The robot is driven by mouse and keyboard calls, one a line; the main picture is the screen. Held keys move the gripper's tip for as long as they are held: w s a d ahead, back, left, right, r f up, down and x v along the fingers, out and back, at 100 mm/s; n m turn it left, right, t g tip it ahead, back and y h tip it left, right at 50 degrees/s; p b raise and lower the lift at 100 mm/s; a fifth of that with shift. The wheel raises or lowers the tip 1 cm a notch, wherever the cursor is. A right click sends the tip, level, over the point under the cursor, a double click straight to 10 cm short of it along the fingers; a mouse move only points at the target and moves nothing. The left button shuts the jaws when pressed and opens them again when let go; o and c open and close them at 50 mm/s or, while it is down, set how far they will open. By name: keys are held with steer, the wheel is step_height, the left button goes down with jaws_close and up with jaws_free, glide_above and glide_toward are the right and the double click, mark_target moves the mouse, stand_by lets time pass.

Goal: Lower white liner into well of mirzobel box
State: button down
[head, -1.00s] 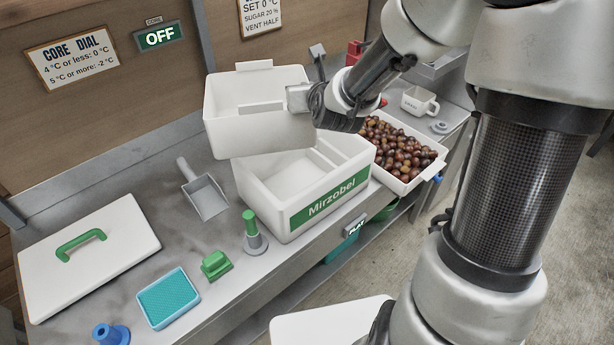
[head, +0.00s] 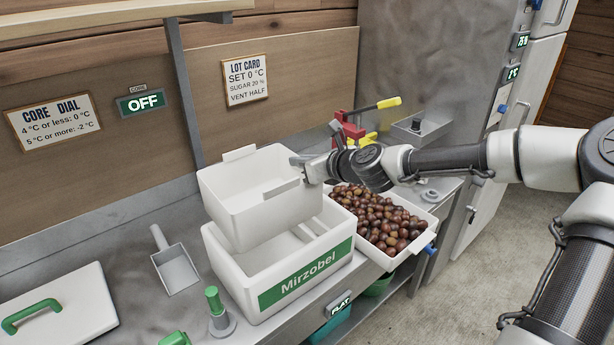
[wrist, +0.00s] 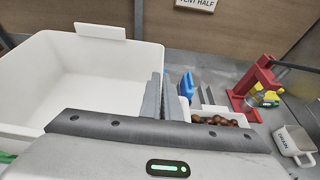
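The white liner (head: 235,212) is an empty open tub with a tab on its rim. My gripper (head: 306,170) is shut on its right side and holds it up over the Mirzobel box (head: 222,268). The box is white with a green name label and stands open on the bench. The liner's lower part overlaps the left and back of the box opening; I cannot tell whether its base is below the box rim. In the wrist view, the liner (wrist: 100,60) fills the left, beside my gripper's fingers (wrist: 162,98). Part of the well is hidden by the liner.
A white tray of chestnuts (head: 422,212) stands right of the box. A white lid (head: 70,318) lies at far left. A red device (head: 350,130) stands behind.

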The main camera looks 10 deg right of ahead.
step_height(320, 180, down, 16)
steer(key=d+b, duration=0.1)
steer(key=b, duration=1.2)
steer(key=shift+w+f+b, duration=0.15)
steer(key=shift+f+b, duration=0.05)
steer(key=shift+b, duration=0.15)
stand_by(0.7)
steer(key=c, duration=1.9)
jaws_free()
steer(key=shift+f, duration=0.2)
steer(key=p+v, duration=0.1)
steer(key=v, duration=0.5)
steer(key=p+v, duration=0.1)
steer(key=v, duration=0.4)
steer(key=p+v, duration=0.1)
steer(key=v, duration=0.5)
steer(key=shift+d+r, duration=0.3)
steer(key=shift+r, duration=0.2)
